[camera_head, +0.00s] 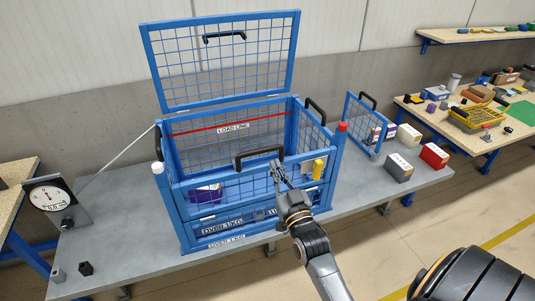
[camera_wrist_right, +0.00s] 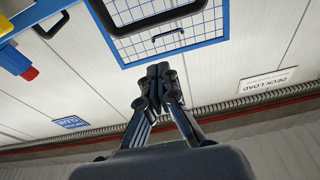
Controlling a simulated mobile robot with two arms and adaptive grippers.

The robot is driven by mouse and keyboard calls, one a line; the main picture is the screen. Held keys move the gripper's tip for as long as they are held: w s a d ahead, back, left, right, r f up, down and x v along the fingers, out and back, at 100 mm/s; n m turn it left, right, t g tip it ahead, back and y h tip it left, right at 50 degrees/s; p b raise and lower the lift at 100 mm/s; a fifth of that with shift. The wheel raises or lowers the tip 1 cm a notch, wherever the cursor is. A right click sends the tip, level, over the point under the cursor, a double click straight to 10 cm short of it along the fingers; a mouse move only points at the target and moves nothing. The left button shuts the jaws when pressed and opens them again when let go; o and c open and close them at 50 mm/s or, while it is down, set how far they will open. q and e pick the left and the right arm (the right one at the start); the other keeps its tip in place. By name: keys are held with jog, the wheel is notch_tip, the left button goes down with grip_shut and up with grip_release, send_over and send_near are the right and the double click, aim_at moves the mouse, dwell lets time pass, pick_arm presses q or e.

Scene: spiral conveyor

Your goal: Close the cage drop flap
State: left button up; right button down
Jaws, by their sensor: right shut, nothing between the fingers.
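The blue mesh cage (camera_head: 183,222) stands on a grey bench. Its front mesh panel (camera_head: 236,182), which looks like the drop flap, has a black handle (camera_head: 258,156) at its top edge. I cannot tell whether it is latched. The top lid (camera_head: 222,60) stands raised at the back, with its own black handle (camera_head: 224,36). My right gripper (camera_head: 279,170) is shut and empty, in front of the panel's upper edge, just right of its handle; contact is unclear. The right wrist view shows the closed fingers (camera_wrist_right: 157,72) below the upside-down mesh lid (camera_wrist_right: 165,40). My left gripper is not in view.
A dial scale (camera_head: 48,197) stands left of the cage. A small blue mesh panel (camera_head: 363,124) and several boxes (camera_head: 398,167) stand on the bench to its right. A red-capped post (camera_head: 342,127) rises at the front right corner. A yellow item (camera_head: 318,168) is near that corner.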

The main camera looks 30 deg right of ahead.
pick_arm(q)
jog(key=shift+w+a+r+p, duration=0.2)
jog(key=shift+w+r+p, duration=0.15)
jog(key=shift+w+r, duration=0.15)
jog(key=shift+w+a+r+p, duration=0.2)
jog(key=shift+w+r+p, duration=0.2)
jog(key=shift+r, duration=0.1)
pick_arm(e)
jog(key=w+d+f, duration=0.1)
jog(key=w, duration=0.5)
jog(key=shift+w+d+f, duration=0.15)
jog(key=shift+w+d, duration=0.15)
jog(key=shift+w, duration=0.1)
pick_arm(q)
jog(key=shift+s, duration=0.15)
